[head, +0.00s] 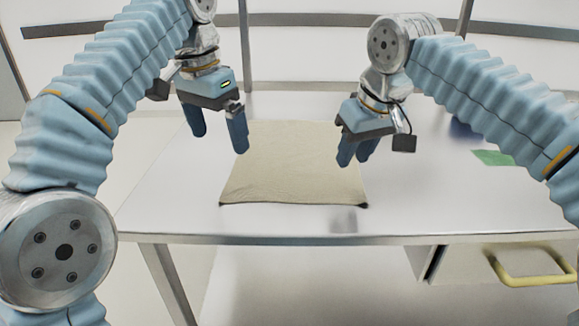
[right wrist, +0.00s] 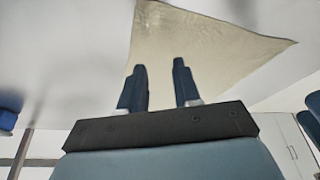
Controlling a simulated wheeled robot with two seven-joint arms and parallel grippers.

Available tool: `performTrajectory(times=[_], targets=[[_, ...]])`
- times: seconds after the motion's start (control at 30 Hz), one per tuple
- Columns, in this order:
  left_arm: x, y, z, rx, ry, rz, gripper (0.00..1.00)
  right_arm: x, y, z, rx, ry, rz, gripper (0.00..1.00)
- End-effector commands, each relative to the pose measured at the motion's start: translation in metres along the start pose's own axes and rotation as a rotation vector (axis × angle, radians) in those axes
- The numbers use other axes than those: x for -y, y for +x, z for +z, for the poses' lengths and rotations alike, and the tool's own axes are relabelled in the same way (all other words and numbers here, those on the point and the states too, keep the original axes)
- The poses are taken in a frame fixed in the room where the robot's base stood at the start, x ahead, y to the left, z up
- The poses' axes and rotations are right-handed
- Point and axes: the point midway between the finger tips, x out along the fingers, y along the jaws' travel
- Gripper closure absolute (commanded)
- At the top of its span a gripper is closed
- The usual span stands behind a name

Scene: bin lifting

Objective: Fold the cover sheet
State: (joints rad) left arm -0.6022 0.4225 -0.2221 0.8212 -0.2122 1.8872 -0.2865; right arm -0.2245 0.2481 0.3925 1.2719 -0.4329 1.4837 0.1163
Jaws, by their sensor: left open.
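The cover sheet (head: 290,178) is a beige cloth lying spread out on the table, with small dark tips at its front corners. It also shows in the right wrist view (right wrist: 200,52), beyond the fingers. My left gripper (head: 219,142) is open and empty, above the table at the sheet's back left side. My right gripper (head: 352,161) is above the sheet's right edge, its fingers apart with nothing visible between them. Its fingers also show in the right wrist view (right wrist: 158,66). The sheet's back right edge is partly hidden by my right gripper.
The table (head: 165,205) is shiny metal and clear left of and in front of the sheet. A green flat piece (head: 493,158) and a dark blue thing (head: 463,130) lie at the right. A drawer with a yellow handle (head: 535,275) is below the right side.

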Motion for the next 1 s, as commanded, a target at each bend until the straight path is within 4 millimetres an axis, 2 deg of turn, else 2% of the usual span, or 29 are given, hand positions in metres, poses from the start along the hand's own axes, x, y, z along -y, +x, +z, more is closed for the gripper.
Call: performTrajectory(times=[0.07,0.1,0.3,0.5,0.73,1.0], targets=[[0.0000,0.0000,0.0000,0.000,0.000,0.000,0.00,0.0000,0.0000,0.0000,0.000,0.000,0.000,0.68],[0.0000,0.0000,0.0000,0.000,0.000,0.000,0.00,0.0000,0.0000,0.0000,0.000,0.000,0.000,0.64],[0.0000,0.0000,0.0000,0.000,0.000,0.000,0.00,0.0000,0.0000,0.0000,0.000,0.000,0.000,0.36],[0.0000,0.0001,0.0000,0.000,0.000,0.000,0.00,0.0000,0.0000,0.0000,0.000,0.000,0.000,0.34],[0.0000,0.0001,0.0000,0.000,0.000,0.000,0.00,0.0000,0.0000,0.0000,0.000,0.000,0.000,0.00],[0.0000,0.0001,0.0000,0.000,0.000,0.000,0.00,0.0002,-0.0028,-0.0013,0.006,-0.001,0.000,0.00]])
